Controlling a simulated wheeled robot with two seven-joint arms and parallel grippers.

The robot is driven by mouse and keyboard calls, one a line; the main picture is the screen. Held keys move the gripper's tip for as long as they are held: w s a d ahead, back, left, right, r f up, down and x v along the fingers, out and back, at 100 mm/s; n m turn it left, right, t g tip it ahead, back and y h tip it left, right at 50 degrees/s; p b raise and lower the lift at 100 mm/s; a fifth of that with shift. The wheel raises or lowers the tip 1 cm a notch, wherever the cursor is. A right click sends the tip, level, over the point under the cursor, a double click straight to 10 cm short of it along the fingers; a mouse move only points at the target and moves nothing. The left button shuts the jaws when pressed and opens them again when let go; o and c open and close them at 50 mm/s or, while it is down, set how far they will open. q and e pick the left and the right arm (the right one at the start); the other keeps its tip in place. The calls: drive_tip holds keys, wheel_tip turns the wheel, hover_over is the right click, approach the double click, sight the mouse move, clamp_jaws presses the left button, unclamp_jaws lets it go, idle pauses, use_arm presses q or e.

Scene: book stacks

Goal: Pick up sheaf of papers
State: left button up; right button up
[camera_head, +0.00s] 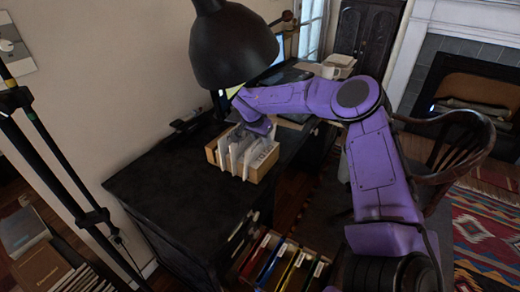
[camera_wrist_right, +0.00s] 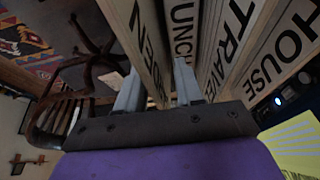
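A light wooden box (camera_head: 262,171) stands on the dark desk and holds several upright pale sheaves of papers (camera_head: 235,156). In the right wrist view they appear as tall labelled sheaves, with TRAVEL (camera_wrist_right: 230,40) and HOUSE (camera_wrist_right: 285,45) readable. My right gripper (camera_head: 262,128) is over the back of the box, reaching down from above. In the right wrist view its two grey fingers (camera_wrist_right: 158,88) stand apart, on either side of one labelled sheaf (camera_wrist_right: 150,50). Whether they touch it is hard to tell. My left gripper is not in view.
A crate of coloured folders (camera_head: 285,262) is below the desk front. A wooden chair (camera_head: 455,145) stands at the right. The desk's left part is clear.

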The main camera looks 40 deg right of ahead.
drive_tip(key=shift+w+d+f, duration=0.1)
drive_tip(key=shift+w+f, duration=0.25)
drive_tip(key=shift+f, duration=0.2)
drive_tip(key=shift+w+d+f, duration=0.1)
drive_tip(key=shift+w+f, duration=0.2)
drive_tip(key=shift+f, duration=0.25)
drive_tip(key=shift+s+a+r, duration=0.2)
drive_tip(key=shift+s+r, duration=0.15)
drive_tip(key=shift+r, duration=0.05)
drive_tip(key=shift+w+d+f, duration=0.15)
drive_tip(key=shift+f, duration=0.15)
drive_tip(key=shift+f, duration=0.1)
clamp_jaws()
